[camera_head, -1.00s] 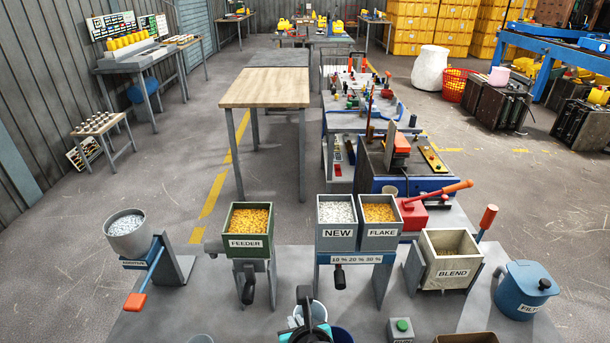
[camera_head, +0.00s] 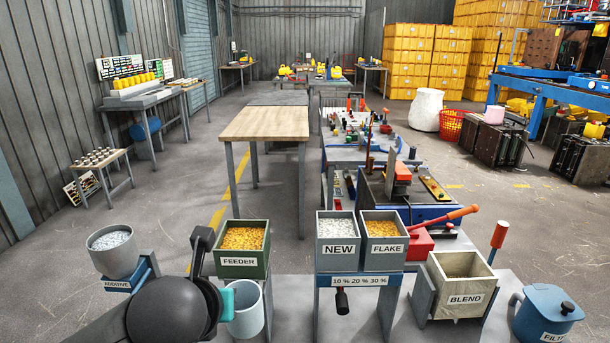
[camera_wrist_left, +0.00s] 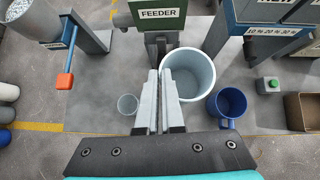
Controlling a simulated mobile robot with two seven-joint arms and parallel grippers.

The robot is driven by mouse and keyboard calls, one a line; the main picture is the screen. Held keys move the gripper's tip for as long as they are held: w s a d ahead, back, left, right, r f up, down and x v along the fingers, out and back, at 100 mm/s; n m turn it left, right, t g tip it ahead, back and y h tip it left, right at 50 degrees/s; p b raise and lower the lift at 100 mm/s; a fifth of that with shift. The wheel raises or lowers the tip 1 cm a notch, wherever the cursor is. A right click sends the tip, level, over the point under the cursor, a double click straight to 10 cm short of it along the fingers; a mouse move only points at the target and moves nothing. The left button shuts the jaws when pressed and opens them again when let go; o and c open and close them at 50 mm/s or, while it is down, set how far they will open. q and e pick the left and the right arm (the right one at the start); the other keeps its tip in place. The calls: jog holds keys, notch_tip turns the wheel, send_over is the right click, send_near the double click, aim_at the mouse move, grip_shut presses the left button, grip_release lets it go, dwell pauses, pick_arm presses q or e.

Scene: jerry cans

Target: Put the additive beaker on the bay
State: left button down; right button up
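My left gripper (camera_wrist_left: 160,102) has its two fingers close together at the left wall of a large pale blue cup (camera_wrist_left: 188,78), which looks empty. The cup also shows in the head view (camera_head: 247,310), upright and off the bench, beside the teal part of my gripper. A small clear cup (camera_wrist_left: 128,104) stands on the bench left of the fingers in the wrist view. None of the cups shows a label, so I cannot tell by name which is the additive beaker. No label marks the bay. My right gripper is not in view.
The ADDITIVE hopper (camera_head: 112,252) stands at left, with the FEEDER hopper (camera_head: 243,260) just behind the cup. NEW (camera_head: 338,252), FLAKE (camera_head: 384,251) and BLEND (camera_head: 463,297) bins stand rightward. A dark blue mug (camera_wrist_left: 228,107) and green button (camera_wrist_left: 274,84) are right of the cup.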

pick_arm(q)
jog(key=shift+s+a+r+m+h+b, duration=0.4)
jog(key=shift+s+a+r+b, duration=0.2)
jog(key=shift+s+a+r, duration=0.35)
jog(key=shift+d+f, duration=0.1)
jog(key=shift+d, duration=0.15)
dwell(0.3)
